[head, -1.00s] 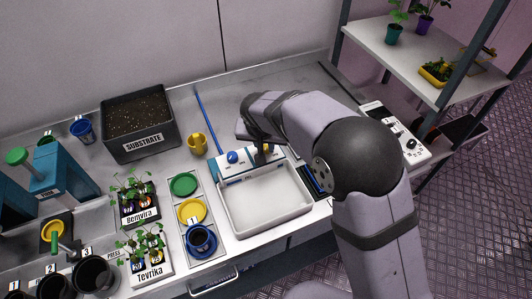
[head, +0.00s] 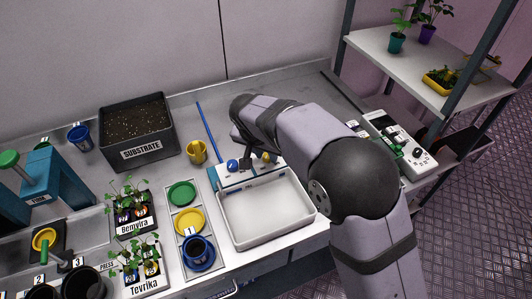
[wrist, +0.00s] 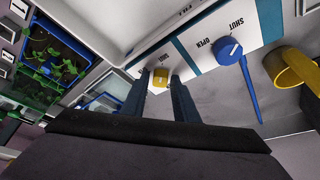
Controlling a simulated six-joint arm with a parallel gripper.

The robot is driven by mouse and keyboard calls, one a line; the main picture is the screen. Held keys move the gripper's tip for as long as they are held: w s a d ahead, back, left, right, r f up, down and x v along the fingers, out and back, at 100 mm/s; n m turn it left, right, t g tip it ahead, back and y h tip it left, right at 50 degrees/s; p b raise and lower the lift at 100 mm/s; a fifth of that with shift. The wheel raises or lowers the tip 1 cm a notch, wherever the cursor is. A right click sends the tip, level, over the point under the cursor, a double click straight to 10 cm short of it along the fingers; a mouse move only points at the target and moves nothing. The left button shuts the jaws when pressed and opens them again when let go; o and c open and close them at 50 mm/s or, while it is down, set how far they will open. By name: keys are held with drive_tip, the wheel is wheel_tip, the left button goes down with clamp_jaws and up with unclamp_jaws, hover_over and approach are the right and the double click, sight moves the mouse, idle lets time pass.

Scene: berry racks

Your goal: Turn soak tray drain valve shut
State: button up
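The white soak tray (head: 267,240) stands empty on the bench. Along its back edge runs a white and blue valve panel (head: 233,181) with a blue knob (head: 232,165) and a yellow knob (head: 267,157). In the wrist view the yellow knob (wrist: 160,77) shows between my fingertips; I cannot tell whether they touch it. The blue knob (wrist: 230,50) is to the right, beside printed SHUT and OPEN marks. My gripper (head: 246,164) points down at the panel between the two knobs. In the wrist view my gripper (wrist: 162,84) has its fingers apart.
A yellow mug (head: 196,151) stands behind and left of the panel. A long blue rod (head: 206,127) lies behind the panel. Saucers and a blue cup (head: 197,248) sit left of the tray. The substrate box (head: 138,128) is at the back left.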

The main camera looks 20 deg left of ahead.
sight(262, 170)
drive_tip(key=shift+o, duration=0.5)
drive_tip(key=shift+s+a+r, duration=0.1)
drive_tip(key=shift+s+r, duration=0.05)
drive_tip(key=shift+r, duration=0.35)
drive_tip(key=b+v, duration=0.1)
drive_tip(key=v, duration=0.5)
drive_tip(key=shift+b, duration=0.4)
drive_tip(key=shift+s+r, duration=0.1)
drive_tip(key=shift+s, duration=0.05)
